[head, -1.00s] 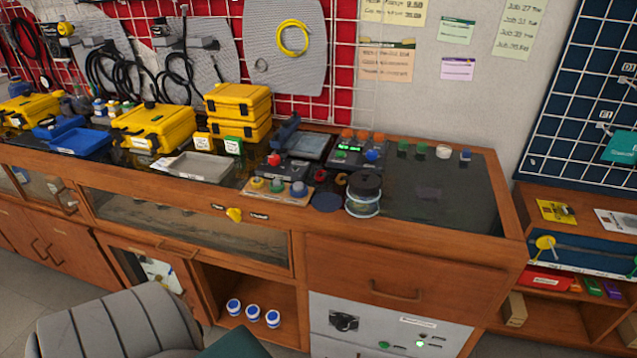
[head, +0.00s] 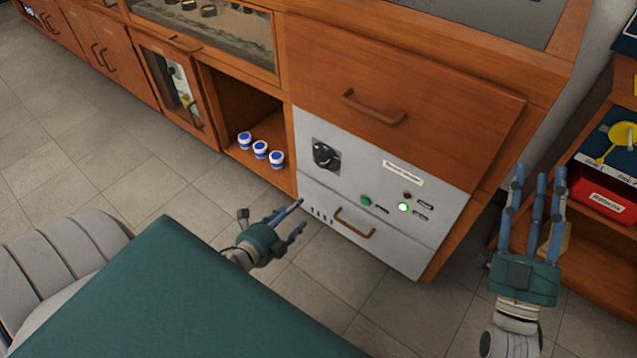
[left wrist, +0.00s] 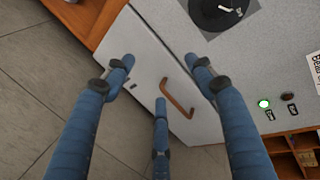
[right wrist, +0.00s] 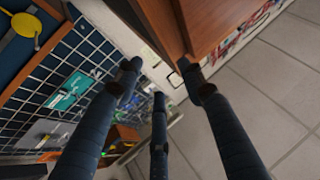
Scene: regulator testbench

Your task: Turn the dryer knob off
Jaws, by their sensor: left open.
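The black dryer knob (head: 325,155) is on the upper left of a light grey panel (head: 345,190) in the wooden bench. It also shows at the top of the left wrist view (left wrist: 218,12), partly cut off by the frame. My left gripper (head: 284,217) is open and empty, below and left of the knob, apart from it. In the left wrist view its fingers (left wrist: 160,78) are spread in front of the lower drawer. My right gripper (head: 540,176) is open and empty at the right, fingers pointing up in the head view, away from the panel.
A green light (head: 404,208) glows on the panel beside a dark one, with a green button (head: 365,201) to their left. A drawer handle (head: 354,222) sits below. White-and-blue jars (head: 260,150) stand in an open cubby. A wooden shelf (head: 590,200) stands at right.

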